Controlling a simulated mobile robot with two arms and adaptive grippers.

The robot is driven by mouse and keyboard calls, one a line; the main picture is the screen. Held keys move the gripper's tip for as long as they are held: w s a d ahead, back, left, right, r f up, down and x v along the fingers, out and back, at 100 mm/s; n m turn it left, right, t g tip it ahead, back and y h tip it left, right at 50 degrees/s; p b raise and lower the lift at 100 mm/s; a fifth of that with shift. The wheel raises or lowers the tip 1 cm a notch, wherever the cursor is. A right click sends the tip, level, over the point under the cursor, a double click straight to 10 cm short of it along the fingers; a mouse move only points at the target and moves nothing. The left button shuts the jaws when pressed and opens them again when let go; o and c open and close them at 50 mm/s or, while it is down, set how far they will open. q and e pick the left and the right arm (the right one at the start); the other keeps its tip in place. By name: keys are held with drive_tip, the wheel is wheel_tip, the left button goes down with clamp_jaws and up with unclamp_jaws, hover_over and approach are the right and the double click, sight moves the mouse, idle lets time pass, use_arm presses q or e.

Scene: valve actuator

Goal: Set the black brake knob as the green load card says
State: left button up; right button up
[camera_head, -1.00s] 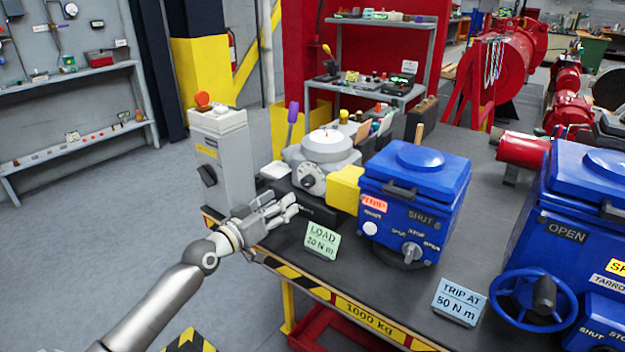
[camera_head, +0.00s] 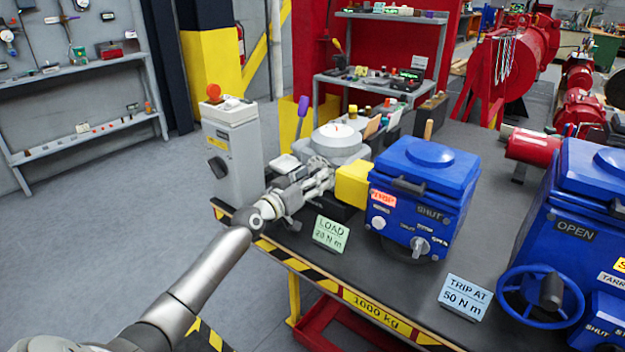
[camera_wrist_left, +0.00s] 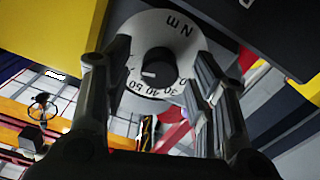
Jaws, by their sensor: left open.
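The black brake knob (camera_wrist_left: 157,66) sits at the centre of a white dial marked N m in the left wrist view. A pale mark shows on the knob's left side there; I cannot tell its exact reading. My left gripper (camera_head: 328,176) is open in front of the grey brake unit (camera_head: 338,143) and hides the knob in the head view. Its fingers (camera_wrist_left: 160,62) stand on either side of the knob in the wrist view; contact is not clear. The green load card (camera_head: 331,234) stands on the bench and seems to read 20 N m, blurred. My right gripper is out of view.
A yellow block (camera_head: 352,184) joins the brake to a blue actuator (camera_head: 423,195). A blue card (camera_head: 464,297) reads TRIP AT 50 N m. A purple-handled lever (camera_head: 302,115) rises behind the gripper.

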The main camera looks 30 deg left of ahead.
use_arm(q)
drive_tip(key=shift+w, duration=0.25)
drive_tip(key=shift+c, duration=0.4)
drive_tip(key=c, duration=1)
drive_tip(key=shift+o, duration=0.2)
